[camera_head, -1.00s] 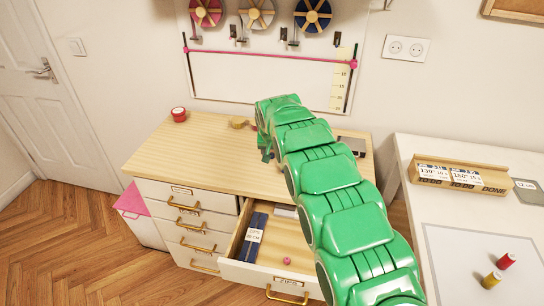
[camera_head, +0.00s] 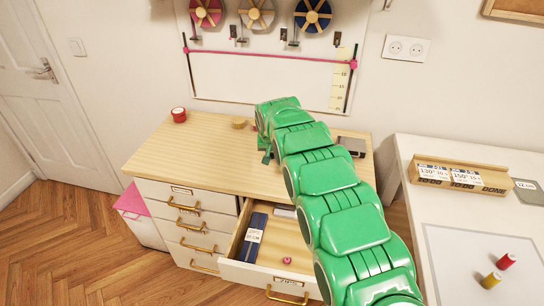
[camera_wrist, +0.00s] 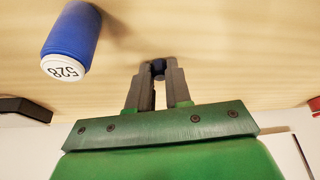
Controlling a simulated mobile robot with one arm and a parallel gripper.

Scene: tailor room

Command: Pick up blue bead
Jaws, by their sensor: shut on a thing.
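The blue bead (camera_wrist: 158,67) is a small dark blue round piece between the fingertips of my gripper (camera_wrist: 158,72) in the wrist view. The fingers are shut on it, with the pale wooden top behind. I cannot tell whether the bead touches the wood.
A blue spool marked 528 (camera_wrist: 72,38) is at upper left in the wrist view. A red tape roll (camera_head: 179,115) and yellow round item (camera_head: 239,122) are on the cabinet. An open drawer (camera_head: 285,240) holds a small pink item (camera_head: 287,261). A white table (camera_head: 460,215) stands right.

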